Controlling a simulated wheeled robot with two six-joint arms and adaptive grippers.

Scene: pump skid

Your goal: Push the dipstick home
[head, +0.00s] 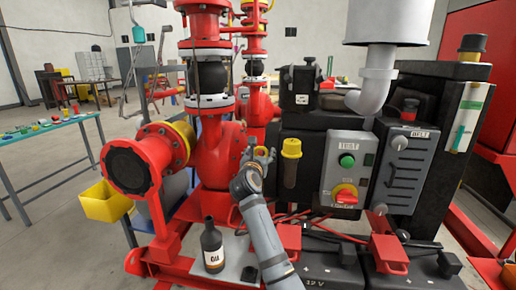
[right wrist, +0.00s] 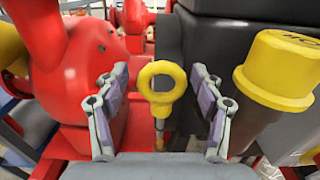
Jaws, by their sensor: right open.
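The dipstick (right wrist: 161,84) shows in the right wrist view as a yellow ring handle with a thin shaft below it. Part of the shaft shows beneath the ring, between the red pump casing and the black engine. My right gripper (head: 258,156) is open, with one finger on each side of the ring and gaps on both sides. In the head view the gripper is in front of the engine's left side and largely hides the dipstick. How far the dipstick sits in its tube is not clear. My left gripper is not in view.
A yellow-capped filler neck (head: 291,148) stands close right of the gripper. The red pump (head: 222,155) is close on the left. A control panel (head: 346,165) is farther right. A dark bottle (head: 212,248) and black batteries (head: 325,262) are below.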

